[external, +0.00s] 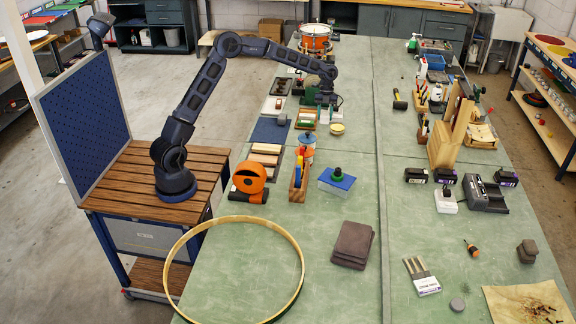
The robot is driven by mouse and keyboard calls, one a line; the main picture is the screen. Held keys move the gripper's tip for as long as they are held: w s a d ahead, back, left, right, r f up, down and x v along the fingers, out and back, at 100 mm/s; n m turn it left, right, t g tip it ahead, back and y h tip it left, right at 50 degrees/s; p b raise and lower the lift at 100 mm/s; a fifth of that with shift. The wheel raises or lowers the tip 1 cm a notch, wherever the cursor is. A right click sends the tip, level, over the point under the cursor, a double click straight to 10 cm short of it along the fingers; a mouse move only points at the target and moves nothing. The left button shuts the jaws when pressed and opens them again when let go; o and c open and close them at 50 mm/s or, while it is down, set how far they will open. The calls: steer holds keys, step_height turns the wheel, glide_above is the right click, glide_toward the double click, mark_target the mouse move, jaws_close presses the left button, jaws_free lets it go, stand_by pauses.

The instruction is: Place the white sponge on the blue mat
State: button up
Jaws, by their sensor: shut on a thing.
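The blue mat (268,132) lies flat on the left side of the green bench, near my base. A small dark and pale object (281,120) sits at its upper right edge. My gripper (327,104) is to the right of and beyond the mat, low over the bench, pointing down. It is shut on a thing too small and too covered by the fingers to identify. I cannot make out the white sponge clearly anywhere; whether it is the held thing cannot be told.
The bench middle is mostly clear.

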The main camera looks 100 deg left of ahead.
steer(key=s+a, duration=1.6)
steer(key=s, duration=0.1)
glide_above(265, 123)
steer(key=a, duration=0.2)
step_height(265, 123, down, 19)
steer(key=shift+f, duration=0.1)
steer(key=shift+f, duration=0.15)
steer(key=o, duration=1)
steer(key=shift+c, duration=0.2)
steer(key=v, duration=1.2)
